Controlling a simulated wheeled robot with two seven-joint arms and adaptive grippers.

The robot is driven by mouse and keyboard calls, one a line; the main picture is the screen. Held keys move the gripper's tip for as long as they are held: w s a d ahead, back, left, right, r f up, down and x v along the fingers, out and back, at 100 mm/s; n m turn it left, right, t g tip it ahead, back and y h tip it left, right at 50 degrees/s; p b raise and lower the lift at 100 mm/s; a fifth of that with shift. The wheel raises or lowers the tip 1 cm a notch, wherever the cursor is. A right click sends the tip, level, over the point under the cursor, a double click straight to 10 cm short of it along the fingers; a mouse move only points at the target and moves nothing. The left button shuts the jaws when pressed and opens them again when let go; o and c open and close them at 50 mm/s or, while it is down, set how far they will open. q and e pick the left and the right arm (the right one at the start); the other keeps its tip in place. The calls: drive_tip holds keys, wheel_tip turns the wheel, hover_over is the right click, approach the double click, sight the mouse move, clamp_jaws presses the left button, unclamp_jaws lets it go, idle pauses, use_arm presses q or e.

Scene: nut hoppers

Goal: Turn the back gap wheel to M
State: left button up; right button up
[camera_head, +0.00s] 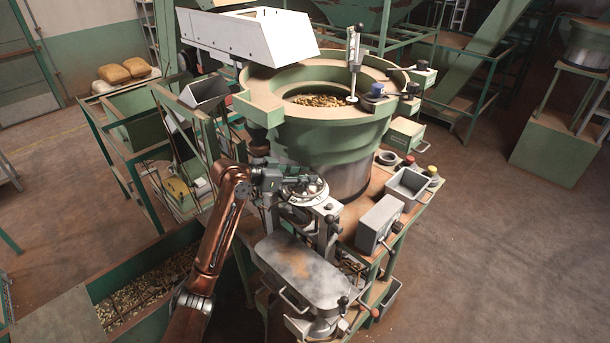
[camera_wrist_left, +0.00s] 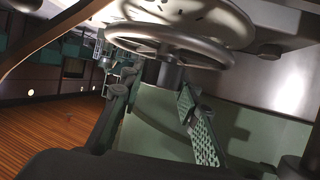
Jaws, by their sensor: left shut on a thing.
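A pale round hand wheel (camera_head: 318,197), which I take to be the back gap wheel, sits in front of the big green bowl. My left gripper (camera_head: 308,183) reaches it from the left and is shut at the wheel; the exact grip is too small to see. In the left wrist view the wheel (camera_wrist_left: 178,44) fills the top, with its grey rim, a plate with holes above it and a dark shaft below. Any M mark is too small to read. My right gripper is not in view.
The green bowl (camera_head: 330,130) with nuts stands just behind the wheel. A grey lidded box (camera_head: 300,268) with handles is in front. A grey control box (camera_head: 379,224) and an open metal tray (camera_head: 408,188) stand at right. A nut-filled bin (camera_head: 150,290) is at lower left.

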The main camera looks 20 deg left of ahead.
use_arm(q)
drive_tip(key=shift+r, duration=0.1)
drive_tip(key=o, duration=1.2)
drive_tip(key=v, duration=1.2)
drive_tip(key=shift+a, duration=0.1)
